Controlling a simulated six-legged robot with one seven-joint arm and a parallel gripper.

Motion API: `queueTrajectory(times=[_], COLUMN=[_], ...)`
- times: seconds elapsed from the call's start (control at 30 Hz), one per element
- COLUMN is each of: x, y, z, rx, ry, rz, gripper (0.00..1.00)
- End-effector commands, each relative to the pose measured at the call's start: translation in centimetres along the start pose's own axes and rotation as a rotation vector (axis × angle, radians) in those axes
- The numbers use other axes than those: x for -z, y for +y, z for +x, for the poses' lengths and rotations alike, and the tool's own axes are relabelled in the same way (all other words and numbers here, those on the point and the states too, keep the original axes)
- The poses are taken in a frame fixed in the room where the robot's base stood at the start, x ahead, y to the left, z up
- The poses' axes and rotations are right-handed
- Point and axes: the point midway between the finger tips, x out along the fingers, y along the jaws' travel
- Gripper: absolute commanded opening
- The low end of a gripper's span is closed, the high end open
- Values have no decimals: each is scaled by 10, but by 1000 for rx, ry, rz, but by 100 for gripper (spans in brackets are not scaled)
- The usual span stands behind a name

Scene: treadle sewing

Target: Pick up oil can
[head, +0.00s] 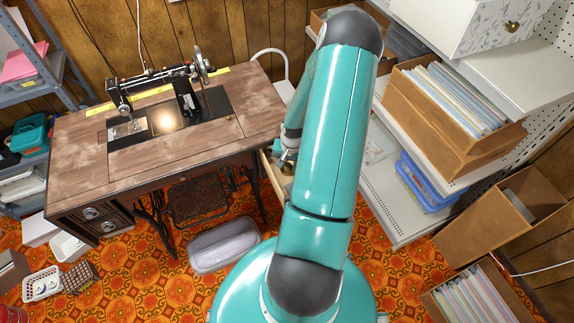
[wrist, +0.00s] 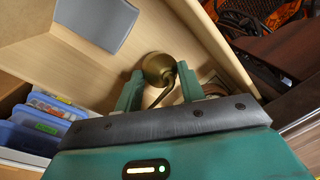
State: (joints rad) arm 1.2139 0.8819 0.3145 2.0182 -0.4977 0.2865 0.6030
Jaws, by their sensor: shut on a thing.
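The oil can (wrist: 157,66) is brass-coloured, with a round body and a thin curved dark spout or handle. In the wrist view it sits between the two teal fingers of my gripper (wrist: 160,88), which is shut on it. Behind it are the pale wooden walls of an open drawer (wrist: 215,45). Whether the can touches the drawer bottom, I cannot tell. In the head view my gripper (head: 287,158) is at the drawer (head: 271,177) on the right side of the sewing table; my arm hides much of that spot, and the can is not clear there.
A black sewing machine (head: 185,95) stands on the wooden table (head: 75,150). A shelf (head: 385,205) with boxes of patterns is close on the right. A grey translucent bin (head: 222,245) lies on the floor. A grey-blue flat item (wrist: 97,22) and blue containers (wrist: 30,130) show in the wrist view.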

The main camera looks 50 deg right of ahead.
Motion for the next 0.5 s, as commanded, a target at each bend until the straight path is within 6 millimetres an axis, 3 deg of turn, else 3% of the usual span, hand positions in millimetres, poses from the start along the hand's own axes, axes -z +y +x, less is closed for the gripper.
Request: queueTrajectory(times=[0.27,0.5], x=[1,-37], y=[-3,6], z=[-32,-79], rx=[0,-1], ry=[4,4], rz=[1,1], gripper=[12,12])
